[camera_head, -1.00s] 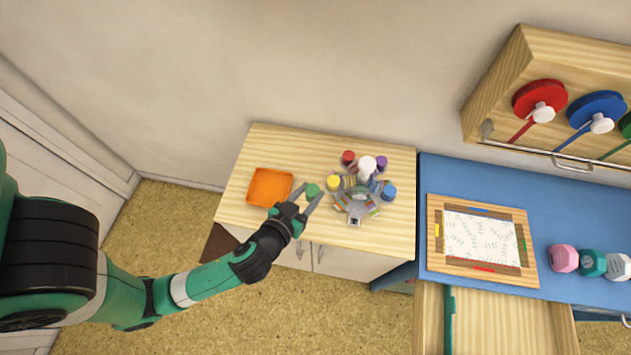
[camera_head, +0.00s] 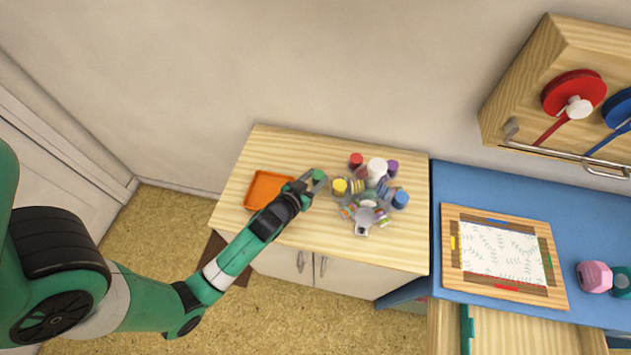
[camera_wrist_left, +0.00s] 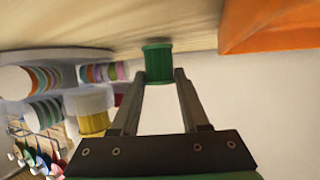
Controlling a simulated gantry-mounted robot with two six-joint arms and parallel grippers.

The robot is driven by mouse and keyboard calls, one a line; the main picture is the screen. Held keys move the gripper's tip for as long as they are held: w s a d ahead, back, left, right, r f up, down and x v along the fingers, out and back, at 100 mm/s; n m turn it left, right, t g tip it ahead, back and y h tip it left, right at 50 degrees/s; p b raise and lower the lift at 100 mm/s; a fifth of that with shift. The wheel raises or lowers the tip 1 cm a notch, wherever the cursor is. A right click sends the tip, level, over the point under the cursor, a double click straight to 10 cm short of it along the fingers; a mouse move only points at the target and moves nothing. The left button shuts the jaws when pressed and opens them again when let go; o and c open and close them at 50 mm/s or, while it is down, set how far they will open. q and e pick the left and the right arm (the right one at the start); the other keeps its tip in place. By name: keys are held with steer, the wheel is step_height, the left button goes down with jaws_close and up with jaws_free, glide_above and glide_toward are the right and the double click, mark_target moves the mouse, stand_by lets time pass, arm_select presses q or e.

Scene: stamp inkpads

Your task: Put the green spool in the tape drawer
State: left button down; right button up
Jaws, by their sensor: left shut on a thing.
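The green spool (camera_head: 319,176) is at the tips of my left gripper (camera_head: 315,183), over the light wooden cabinet top. In the left wrist view the spool (camera_wrist_left: 158,63) is pinched between the two fingertips (camera_wrist_left: 161,78). I cannot tell whether it touches the wood. An open wooden drawer (camera_head: 530,335) shows at the lower right under the blue desk, cut off by the frame edge. My right gripper is not in view.
An orange tray (camera_head: 250,201) lies left of the gripper. A yellow-topped spool (camera_head: 339,186) and a cluster of coloured spools around a white-topped holder (camera_head: 376,166) stand close on the right. A framed board (camera_head: 452,285) lies on the blue desk (camera_head: 445,180).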

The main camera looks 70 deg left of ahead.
arm_select(q)
steer(key=shift+f, duration=0.3)
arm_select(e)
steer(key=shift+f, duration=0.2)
arm_select(q)
steer(key=shift+f, duration=0.1)
steer(key=shift+c, duration=2)
jaws_free()
steer(key=shift+r, duration=0.2)
steer(key=shift+s+d+r+p, duration=0.1)
steer(key=shift+s+d+p, duration=0.1)
steer(key=shift+p, duration=0.1)
steer(key=p+v, duration=0.1)
steer(key=v, duration=1)
steer(key=shift+s+d+p, duration=0.15)
steer(key=shift+s+p, duration=0.05)
steer(key=shift+p, duration=0.15)
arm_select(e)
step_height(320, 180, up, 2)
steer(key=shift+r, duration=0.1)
